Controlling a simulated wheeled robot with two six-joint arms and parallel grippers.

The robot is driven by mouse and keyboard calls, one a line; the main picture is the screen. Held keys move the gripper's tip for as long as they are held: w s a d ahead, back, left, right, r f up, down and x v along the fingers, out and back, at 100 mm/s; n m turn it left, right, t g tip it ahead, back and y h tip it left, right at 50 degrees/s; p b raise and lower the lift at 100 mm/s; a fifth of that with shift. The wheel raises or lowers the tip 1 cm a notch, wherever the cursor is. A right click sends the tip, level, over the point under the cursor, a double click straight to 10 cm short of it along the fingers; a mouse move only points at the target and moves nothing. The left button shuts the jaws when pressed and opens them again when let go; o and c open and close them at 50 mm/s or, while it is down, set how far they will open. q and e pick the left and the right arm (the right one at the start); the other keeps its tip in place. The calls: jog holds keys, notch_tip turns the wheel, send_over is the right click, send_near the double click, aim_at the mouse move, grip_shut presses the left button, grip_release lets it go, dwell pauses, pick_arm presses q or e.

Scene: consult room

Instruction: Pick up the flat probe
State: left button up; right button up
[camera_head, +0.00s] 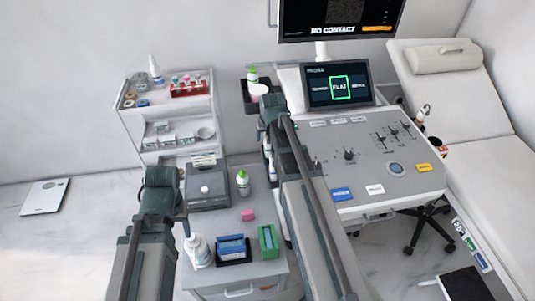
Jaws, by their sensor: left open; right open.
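The control screen (338,85) on the ultrasound console (375,165) has the word FLAT in a green frame at its middle. I cannot make out the flat probe for certain. Small white items (267,147) sit at the console's left side, partly hidden by my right arm. My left gripper (162,187) is open and empty beside the left edge of the small cart. My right gripper (272,112) is open and empty near the console's left side. The fingers of both are hard to make out against the arm links.
An examination couch (450,95) is on the right. The upper monitor reads NO CONTACT.

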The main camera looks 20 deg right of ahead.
jog(key=b+x, duration=0.4)
jog(key=x, duration=0.1)
jog(key=shift+d, duration=0.1)
jog(key=shift+s+r, duration=0.1)
jog(key=shift+r, duration=0.05)
jog(key=shift+c, duration=0.2)
grip_shut()
